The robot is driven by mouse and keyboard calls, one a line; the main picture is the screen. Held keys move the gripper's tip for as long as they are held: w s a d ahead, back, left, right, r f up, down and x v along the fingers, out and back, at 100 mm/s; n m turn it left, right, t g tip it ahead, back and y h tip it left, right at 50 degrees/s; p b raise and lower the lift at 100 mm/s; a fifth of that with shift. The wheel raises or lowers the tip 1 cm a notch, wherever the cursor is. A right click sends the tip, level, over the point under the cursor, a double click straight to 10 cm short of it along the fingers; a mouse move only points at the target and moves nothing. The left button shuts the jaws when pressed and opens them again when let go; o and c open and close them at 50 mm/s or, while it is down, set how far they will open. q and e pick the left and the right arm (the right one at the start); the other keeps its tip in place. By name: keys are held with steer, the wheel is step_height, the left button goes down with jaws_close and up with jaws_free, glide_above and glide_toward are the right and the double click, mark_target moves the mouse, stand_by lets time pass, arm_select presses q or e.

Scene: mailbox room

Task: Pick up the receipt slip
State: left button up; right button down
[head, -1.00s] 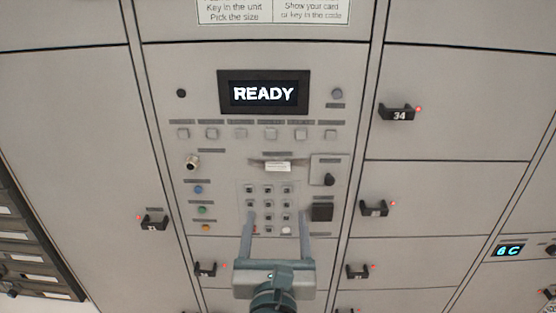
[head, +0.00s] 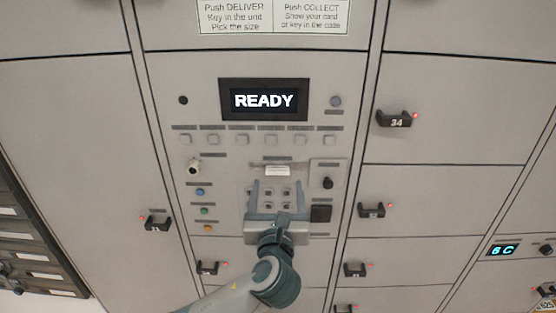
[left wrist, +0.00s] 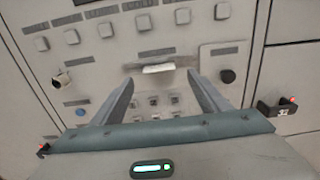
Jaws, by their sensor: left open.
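The receipt slip (head: 277,170) is a small white paper sticking out of a slot in the middle of the control panel, below the READY screen. It also shows in the left wrist view (left wrist: 158,69), above and between the fingers. My left gripper (head: 277,184) is open and empty, with its two fingers pointing up at the panel just below the slip. In the left wrist view its fingertips (left wrist: 162,80) stand wide apart on either side of the slip's lower edge. Whether the fingertips touch the panel cannot be told. My right gripper is not in view.
The panel holds a READY screen (head: 264,100), a row of square buttons, a keypad (head: 270,199) behind my gripper, and a black knob (head: 327,183) right of the slip. Locker doors with protruding black handles (head: 394,119) (head: 371,210) stand to the right.

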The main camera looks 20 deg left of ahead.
mark_target(278, 174)
arm_select(q)
steer(key=shift+w, duration=0.15)
steer(key=p+x, duration=0.3)
steer(key=x, duration=0.2)
steer(key=shift+w+a+r, duration=0.1)
steer(key=shift+a+r, duration=0.05)
steer(key=shift+r, duration=0.05)
stand_by(0.3)
steer(key=shift+c, duration=0.6)
steer(key=c, duration=1)
